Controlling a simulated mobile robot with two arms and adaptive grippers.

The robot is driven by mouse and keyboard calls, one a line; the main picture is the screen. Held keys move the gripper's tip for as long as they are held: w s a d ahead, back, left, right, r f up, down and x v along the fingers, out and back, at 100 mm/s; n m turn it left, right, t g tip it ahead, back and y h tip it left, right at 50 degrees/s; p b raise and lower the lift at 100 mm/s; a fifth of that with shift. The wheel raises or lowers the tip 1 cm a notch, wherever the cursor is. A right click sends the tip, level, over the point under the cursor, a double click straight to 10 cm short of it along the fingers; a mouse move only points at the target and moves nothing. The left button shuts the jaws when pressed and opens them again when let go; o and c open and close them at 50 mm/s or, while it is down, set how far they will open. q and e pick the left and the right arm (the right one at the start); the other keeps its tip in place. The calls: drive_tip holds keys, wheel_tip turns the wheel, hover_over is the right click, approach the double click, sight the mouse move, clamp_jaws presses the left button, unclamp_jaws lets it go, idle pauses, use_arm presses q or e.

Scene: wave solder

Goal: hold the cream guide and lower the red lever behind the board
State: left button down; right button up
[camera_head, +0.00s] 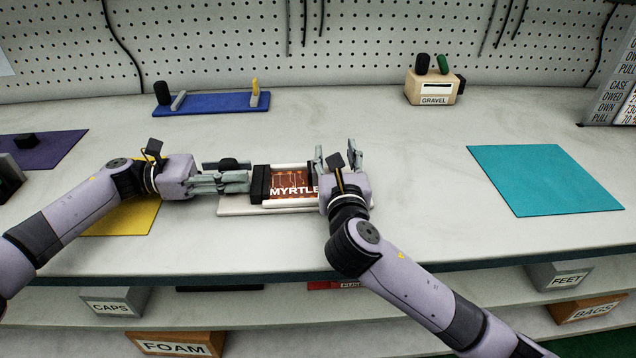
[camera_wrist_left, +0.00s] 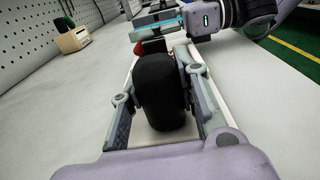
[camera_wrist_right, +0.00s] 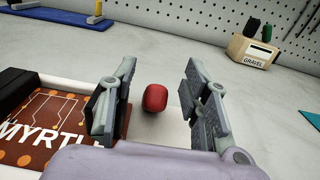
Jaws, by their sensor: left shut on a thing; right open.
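The board marked MYRTLE (camera_head: 290,184) lies between cream rails of the cream guide (camera_head: 290,204), on a pale base. A black block stands at the board's left end. My left gripper (camera_head: 236,182) is shut on a rounded black grip, seen between its fingers in the left wrist view (camera_wrist_left: 160,92); how the grip joins the guide is not clear. My right gripper (camera_head: 337,160) is open at the board's right end. The red lever's rounded knob (camera_wrist_right: 155,98) shows between and beyond its fingers in the right wrist view, untouched. The head view does not show it.
A blue strip (camera_head: 215,104) with small posts and a GRAVEL box (camera_head: 434,88) stand at the back. A teal mat (camera_head: 545,180) lies right, a yellow mat (camera_head: 125,220) under my left arm. The table between right arm and teal mat is clear.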

drive_tip(key=s, duration=1.1)
drive_tip(key=shift+s+d, duration=0.15)
drive_tip(key=shift+a+r+y, duration=0.35)
drive_tip(key=shift+a+r, duration=0.05)
drive_tip(key=shift+a, duration=0.25)
drive_tip(key=shift+a+r+y, duration=0.35)
drive_tip(key=shift+a+r, duration=0.05)
drive_tip(key=shift+a, duration=0.2)
drive_tip(key=shift+a+r+n+g+y, duration=0.15)
drive_tip(key=shift+a+r+g+y, duration=0.1)
drive_tip(key=shift+a, duration=0.2)
drive_tip(key=shift+a+r+n+g+y, duration=0.15)
drive_tip(key=shift+a+r+g, duration=0.1)
drive_tip(key=shift+a, duration=0.15)
drive_tip(key=shift+a+g, duration=0.15)
drive_tip(key=shift+g, duration=0.25)
drive_tip(key=shift+c, duration=0.5)
